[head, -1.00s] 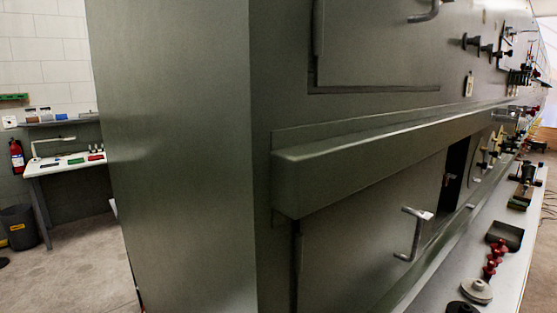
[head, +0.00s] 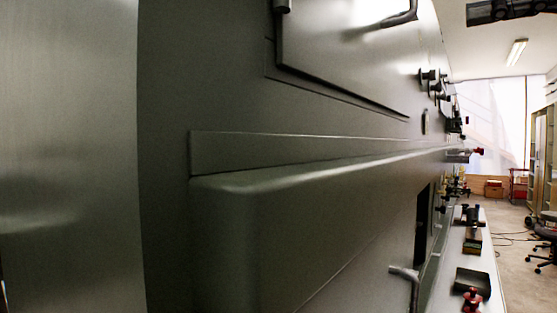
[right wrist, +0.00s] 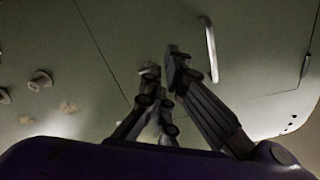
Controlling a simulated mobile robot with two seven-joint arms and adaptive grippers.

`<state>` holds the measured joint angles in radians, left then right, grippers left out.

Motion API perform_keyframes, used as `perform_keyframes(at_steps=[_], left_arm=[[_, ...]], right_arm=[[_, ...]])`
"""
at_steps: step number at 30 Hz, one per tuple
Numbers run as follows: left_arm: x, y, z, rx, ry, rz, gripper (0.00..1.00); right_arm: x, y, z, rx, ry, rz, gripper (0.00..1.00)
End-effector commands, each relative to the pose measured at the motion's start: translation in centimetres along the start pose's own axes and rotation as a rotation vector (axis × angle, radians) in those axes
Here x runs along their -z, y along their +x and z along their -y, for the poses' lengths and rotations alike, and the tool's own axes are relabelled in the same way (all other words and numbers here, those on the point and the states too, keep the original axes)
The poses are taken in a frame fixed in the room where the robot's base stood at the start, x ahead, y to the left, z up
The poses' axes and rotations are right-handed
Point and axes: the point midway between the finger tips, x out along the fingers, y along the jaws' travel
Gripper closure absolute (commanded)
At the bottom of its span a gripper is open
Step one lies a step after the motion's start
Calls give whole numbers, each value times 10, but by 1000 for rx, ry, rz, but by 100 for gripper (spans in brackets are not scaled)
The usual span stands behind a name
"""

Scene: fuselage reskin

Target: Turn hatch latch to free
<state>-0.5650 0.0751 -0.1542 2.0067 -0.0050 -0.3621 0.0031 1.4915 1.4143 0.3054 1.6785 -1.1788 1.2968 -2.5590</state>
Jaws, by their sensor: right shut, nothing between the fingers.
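In the right wrist view my right gripper (right wrist: 163,67) is shut and empty, its fingertips close together in front of a grey-green panel (right wrist: 110,40). A pale bar handle (right wrist: 210,48) stands just right of the fingertips, with no clear contact. Round knobs (right wrist: 40,80) sit on the panel at the left. In the head view an upper hatch (head: 340,45) has a bent handle (head: 400,17) at the top edge. A lower handle (head: 408,273) shows at the bottom. I cannot tell which fitting is the hatch latch or how it is turned. My left gripper is not in view.
A long ledge (head: 300,170) juts from the fuselage wall between the hatches. Several knobs (head: 432,82) stick out farther along. A bench with a dark tray (head: 473,283) and red parts runs along the lower right. Open floor (head: 515,270) lies beyond it.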

Motion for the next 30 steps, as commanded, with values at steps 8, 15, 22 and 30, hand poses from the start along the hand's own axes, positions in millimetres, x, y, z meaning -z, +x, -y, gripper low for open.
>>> perform_keyframes(at_steps=[8,15,22,30], left_arm=[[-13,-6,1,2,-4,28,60],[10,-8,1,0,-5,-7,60],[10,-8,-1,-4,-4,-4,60],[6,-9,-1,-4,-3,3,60]], right_arm=[[1,34,2,3,2,0,100],[1,57,3,3,2,-1,100],[0,64,0,1,4,0,100],[-1,65,-2,-1,6,2,100]])
